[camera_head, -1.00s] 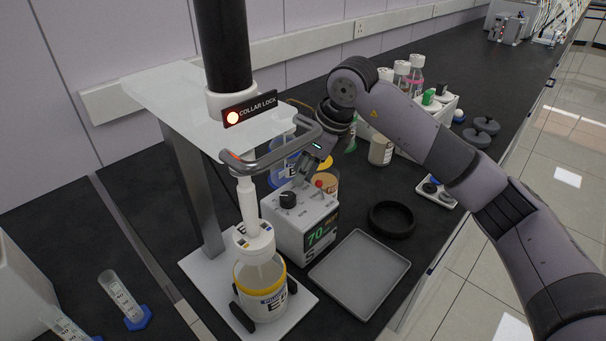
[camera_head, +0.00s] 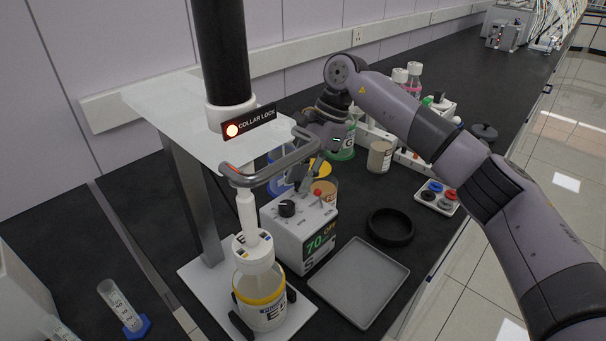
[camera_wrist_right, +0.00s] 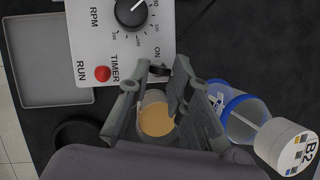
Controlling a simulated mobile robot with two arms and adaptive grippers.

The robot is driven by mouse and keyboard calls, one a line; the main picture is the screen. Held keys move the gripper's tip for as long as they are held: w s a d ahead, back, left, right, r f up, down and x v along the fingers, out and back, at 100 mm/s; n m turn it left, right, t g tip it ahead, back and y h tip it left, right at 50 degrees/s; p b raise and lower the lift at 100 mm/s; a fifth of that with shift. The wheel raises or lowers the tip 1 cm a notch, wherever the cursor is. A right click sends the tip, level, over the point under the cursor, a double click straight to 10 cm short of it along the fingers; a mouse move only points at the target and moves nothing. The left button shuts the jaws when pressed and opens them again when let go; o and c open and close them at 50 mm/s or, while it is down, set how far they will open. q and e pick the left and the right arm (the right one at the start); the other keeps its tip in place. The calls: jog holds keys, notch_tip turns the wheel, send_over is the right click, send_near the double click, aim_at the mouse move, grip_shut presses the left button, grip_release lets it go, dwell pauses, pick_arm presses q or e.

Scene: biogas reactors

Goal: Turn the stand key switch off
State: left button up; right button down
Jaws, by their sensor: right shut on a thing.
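The white stand control box (camera_head: 290,228) stands beside the stand column; its display (camera_head: 320,240) shows a green 70 and what reads as OFF in yellow. In the right wrist view its top face (camera_wrist_right: 108,45) carries a black dial (camera_wrist_right: 131,10), a red button (camera_wrist_right: 102,73) and an ON label. The small black key switch (camera_wrist_right: 160,70) sits at the box edge by that label. My right gripper (camera_head: 308,187) reaches down behind the box. In the wrist view its fingertips (camera_wrist_right: 158,73) are shut on the switch, partly hiding it. My left gripper is out of view.
A cup of tan contents (camera_wrist_right: 156,118) and a blue-ringed bottle (camera_wrist_right: 243,112) are close to my right fingers. A grey tray (camera_head: 358,283) and a black ring (camera_head: 390,227) lie right of the box. A jar (camera_head: 262,300) stands under the stand's handle (camera_head: 270,165).

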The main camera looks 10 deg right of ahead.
jog(key=shift+w+n+g, duration=0.15)
jog(key=shift+n+g, duration=0.35)
jog(key=shift+n, duration=0.8)
jog(key=shift+p, duration=0.3)
jog(key=c, duration=1.5)
grip_release()
jog(key=shift+o, duration=0.2)
jog(key=v, duration=1.2)
jog(key=shift+a, duration=0.25)
jog(key=shift+w, duration=0.1)
